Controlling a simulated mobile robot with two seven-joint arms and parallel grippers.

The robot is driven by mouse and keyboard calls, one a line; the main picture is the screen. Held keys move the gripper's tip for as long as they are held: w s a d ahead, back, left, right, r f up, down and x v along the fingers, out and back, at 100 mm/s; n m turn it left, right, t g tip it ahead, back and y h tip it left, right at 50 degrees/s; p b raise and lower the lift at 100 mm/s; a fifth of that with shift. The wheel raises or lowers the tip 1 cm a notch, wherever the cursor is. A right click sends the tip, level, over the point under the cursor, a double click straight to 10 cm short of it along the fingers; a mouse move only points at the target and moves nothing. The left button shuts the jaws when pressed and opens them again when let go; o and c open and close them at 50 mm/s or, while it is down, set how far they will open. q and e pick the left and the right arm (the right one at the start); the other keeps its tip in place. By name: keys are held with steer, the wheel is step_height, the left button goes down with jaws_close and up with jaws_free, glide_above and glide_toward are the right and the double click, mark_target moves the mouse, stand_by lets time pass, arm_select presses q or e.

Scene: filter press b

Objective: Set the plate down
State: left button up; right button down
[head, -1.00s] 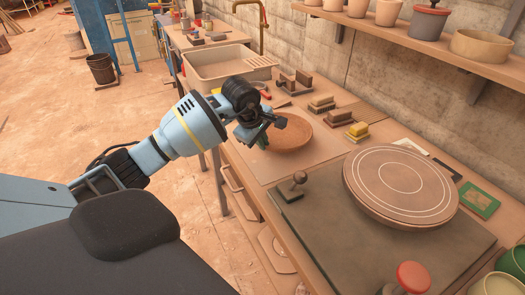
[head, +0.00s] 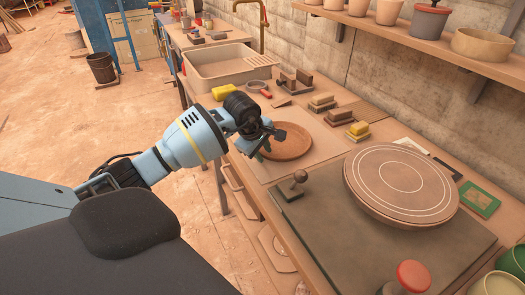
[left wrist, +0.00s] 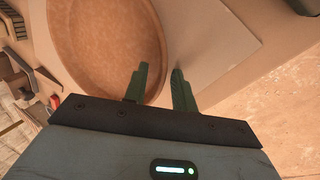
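The round brown plate (head: 290,142) lies flat on a pale board (head: 262,165) on the workbench. It also shows in the left wrist view (left wrist: 100,40), with its rim running between my finger tips. My left gripper (head: 268,143) is at the plate's near left edge. In the left wrist view its two green fingers (left wrist: 160,80) stand apart, one over the plate and one outside the rim. I see no clear contact with the plate. My right gripper is not in view.
Sponges and brushes (head: 322,103) lie behind the plate. A sink basin (head: 215,72) is at the back left. A wall shelf (head: 420,40) holds pots.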

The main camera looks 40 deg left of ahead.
arm_select(q)
steer(key=shift+r, duration=0.1)
steer(key=shift+r, duration=0.25)
steer(key=v, duration=1.1)
steer(key=shift+s+r, duration=0.15)
steer(key=shift+r, duration=0.15)
steer(key=shift+f, duration=0.1)
